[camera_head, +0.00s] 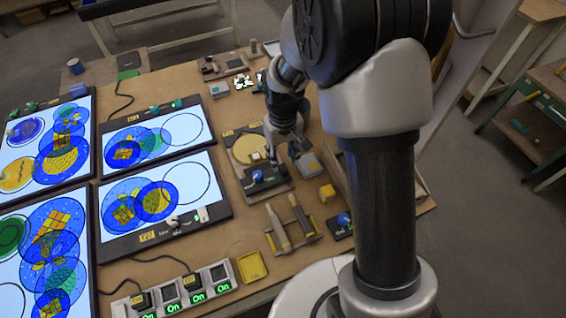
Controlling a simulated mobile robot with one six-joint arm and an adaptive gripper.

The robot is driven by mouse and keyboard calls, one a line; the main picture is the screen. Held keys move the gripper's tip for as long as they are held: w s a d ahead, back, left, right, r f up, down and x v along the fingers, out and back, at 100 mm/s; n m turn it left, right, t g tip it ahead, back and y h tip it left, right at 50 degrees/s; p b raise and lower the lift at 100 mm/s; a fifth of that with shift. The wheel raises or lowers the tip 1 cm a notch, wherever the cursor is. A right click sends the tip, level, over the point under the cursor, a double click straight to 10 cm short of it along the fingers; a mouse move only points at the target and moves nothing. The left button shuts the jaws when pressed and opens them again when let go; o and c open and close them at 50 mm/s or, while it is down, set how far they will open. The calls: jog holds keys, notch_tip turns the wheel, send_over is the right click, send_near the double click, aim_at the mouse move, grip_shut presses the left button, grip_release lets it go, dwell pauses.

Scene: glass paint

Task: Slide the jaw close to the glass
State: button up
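A round yellow glass (248,147) lies on a dark fixture (277,190) near the middle of the table. A small block with a blue knob (258,176) sits on the fixture at the near side of the glass; it looks like the jaw. The gap between it and the glass is too small to judge. My gripper (284,158) points down over the right side of the fixture, to the right of the glass and above the knob. Its fingertips are small and dark, so I cannot tell their opening or any contact. My arm hides part of the right side.
Lit panels with blue and yellow discs (152,202) fill the left. A rack with pen-like tools (290,224) and a yellow tray (252,267) lie nearer. A row of switches reading "On" (195,289) is at the front. A grey-topped block (308,165) stands close right of my gripper.

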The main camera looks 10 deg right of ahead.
notch_tip(320, 180, up, 8)
jog(key=shift+f, duration=0.25)
dwell(0.4)
jog(key=s+d+r+m+t, duration=0.1)
jog(key=s+d+r+t, duration=0.1)
jog(key=s+r, duration=0.85)
jog(key=s+d+r+t, duration=0.1)
jog(key=s+r, duration=0.1)
jog(key=s, duration=0.4)
jog(key=s+d+r+m+t, duration=0.1)
jog(key=s+r, duration=0.1)
jog(key=s, duration=0.3)
jog(key=shift+s+r+t, duration=0.25)
jog(key=shift+s+t, duration=0.05)
jog(key=shift+s, duration=0.1)
jog(key=shift+o, duration=0.3)
dwell(0.6)
